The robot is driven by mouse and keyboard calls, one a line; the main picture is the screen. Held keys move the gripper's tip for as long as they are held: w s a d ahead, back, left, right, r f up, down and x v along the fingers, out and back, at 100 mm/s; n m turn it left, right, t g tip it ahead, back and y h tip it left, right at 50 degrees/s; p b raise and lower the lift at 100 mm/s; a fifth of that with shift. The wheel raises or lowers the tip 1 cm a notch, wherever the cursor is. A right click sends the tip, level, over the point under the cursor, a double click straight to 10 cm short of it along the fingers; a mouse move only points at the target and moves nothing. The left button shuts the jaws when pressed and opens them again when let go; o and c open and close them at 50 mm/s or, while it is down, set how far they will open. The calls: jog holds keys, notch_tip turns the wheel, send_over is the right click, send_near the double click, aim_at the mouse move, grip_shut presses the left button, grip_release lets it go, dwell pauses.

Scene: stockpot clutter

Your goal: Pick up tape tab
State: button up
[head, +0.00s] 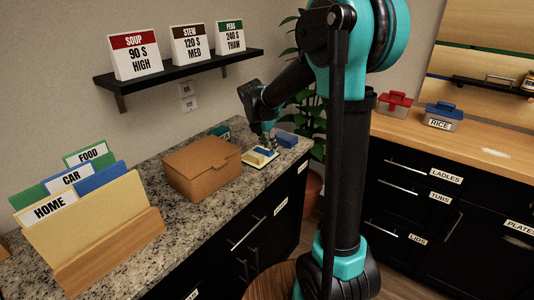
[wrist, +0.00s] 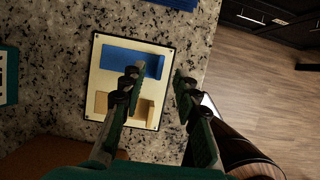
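A cream board (wrist: 97,62) with a dark edge lies on the granite counter. It bears a blue piece (wrist: 118,58) and a tan piece (wrist: 145,110). No label marks either as the tape tab, so I cannot tell which one it is. In the head view the board (head: 262,164) is small, with a yellowish block (head: 258,157) on it. My gripper (wrist: 157,73) is open and empty, above the board's right side. Its left finger covers parts of both pieces; its right finger is past the board's right edge. My gripper also shows in the head view (head: 269,146).
A brown carton (head: 200,170) stands left of the board. A blue block (head: 287,139) and a teal box (wrist: 8,76) are close by. The file holder (head: 110,250) stands nearer on the counter. The counter edge drops to the wooden floor (wrist: 262,85) at right.

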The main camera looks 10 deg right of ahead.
jog(key=x, duration=0.3)
jog(key=shift+f, duration=0.1)
grip_shut()
dwell(0.4)
